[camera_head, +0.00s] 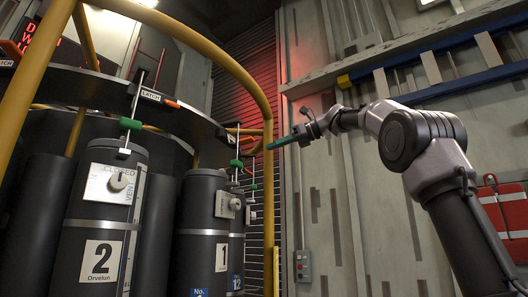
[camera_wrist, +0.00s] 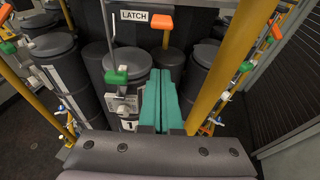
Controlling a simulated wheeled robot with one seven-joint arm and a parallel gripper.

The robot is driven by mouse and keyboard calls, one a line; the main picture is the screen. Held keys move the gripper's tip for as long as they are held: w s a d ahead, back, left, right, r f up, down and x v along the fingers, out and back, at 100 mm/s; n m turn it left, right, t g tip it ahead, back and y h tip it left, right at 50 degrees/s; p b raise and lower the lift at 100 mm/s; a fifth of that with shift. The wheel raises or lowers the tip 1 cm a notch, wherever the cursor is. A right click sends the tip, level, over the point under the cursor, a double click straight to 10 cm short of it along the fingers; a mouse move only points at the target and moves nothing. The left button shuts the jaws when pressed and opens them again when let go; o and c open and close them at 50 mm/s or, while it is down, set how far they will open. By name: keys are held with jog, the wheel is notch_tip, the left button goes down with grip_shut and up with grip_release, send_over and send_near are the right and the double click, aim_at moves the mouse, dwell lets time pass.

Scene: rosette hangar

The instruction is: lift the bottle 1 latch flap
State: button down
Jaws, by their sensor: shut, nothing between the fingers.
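Bottle 1 is a dark grey cylinder (camera_head: 208,214) with a white "1" label, right of bottle 2 in the head view. It also shows in the wrist view (camera_wrist: 115,68), left of my fingers. An orange latch flap (camera_wrist: 162,22) sits beside a white LATCH label on the dark rail above bottle 1. In the head view this orange piece is small (camera_head: 245,131) and partly hidden. My gripper (camera_head: 270,147) has teal fingers, shut and empty, pointing left toward the rack. In the wrist view the fingertips (camera_wrist: 169,60) are below the orange flap, apart from it.
Bottle 2 (camera_head: 70,255) stands at the left under another LATCH label with an orange flap (camera_head: 171,103). Yellow tubes (camera_head: 268,190) frame the rack, one close right of my fingers. Green knobs (camera_wrist: 116,75) sit on rods by the bottles. A red case (camera_head: 506,213) is at the right.

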jog(key=v, duration=0.3)
jog(key=shift+s+d+r, duration=0.1)
jog(key=shift+d+r, duration=0.05)
jog(key=shift+r, duration=0.25)
jog(key=s+d+f+n+h, duration=0.4)
jog(key=s+f, duration=0.4)
jog(key=f, duration=0.7)
jog(key=s+d+f+n+h, duration=0.4)
jog(key=s+d+f+n, duration=0.2)
jog(key=f, duration=0.9)
jog(key=s+d+f+n+t+h, duration=0.1)
jog(key=s+d+f+n+h, duration=0.3)
jog(key=s+f, duration=0.8)
notch_tip(320, 180, down, 4)
jog(key=d+n, duration=0.2)
jog(key=n, duration=0.2)
jog(key=shift+n, duration=0.3)
jog(key=shift+r, duration=0.15)
